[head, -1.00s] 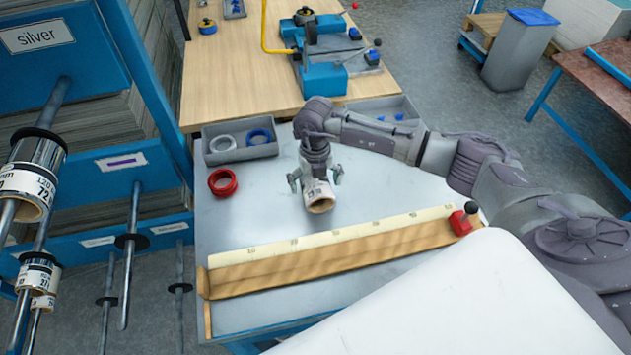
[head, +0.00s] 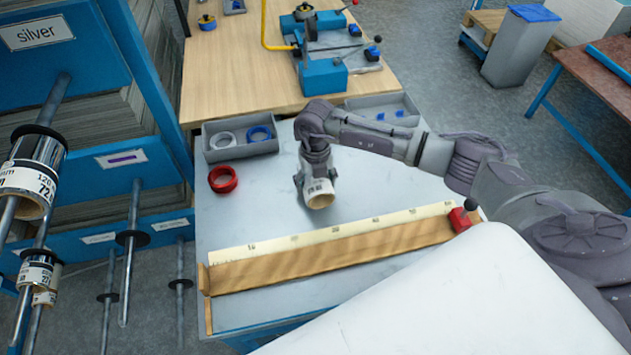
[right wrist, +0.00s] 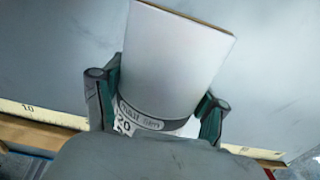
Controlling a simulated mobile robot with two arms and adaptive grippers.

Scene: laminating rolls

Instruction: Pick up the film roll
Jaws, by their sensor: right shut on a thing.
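The film roll (head: 320,196) is a short white cylinder with a dark printed band and a tan core end. It is at my right gripper (head: 317,182) above the grey metal table top, behind the ruler board. In the right wrist view the roll (right wrist: 175,62) stands between the two fingers of the gripper (right wrist: 158,105), which press on its sides near the printed band. I cannot tell whether the roll touches the table. My left gripper is not in view.
A ruler board (head: 330,252) with a red block (head: 461,218) lies along the table's front. A red ring (head: 222,179) and a grey tray (head: 240,146) with rings are on the left. Other rolls (head: 33,178) hang on rods of the blue rack.

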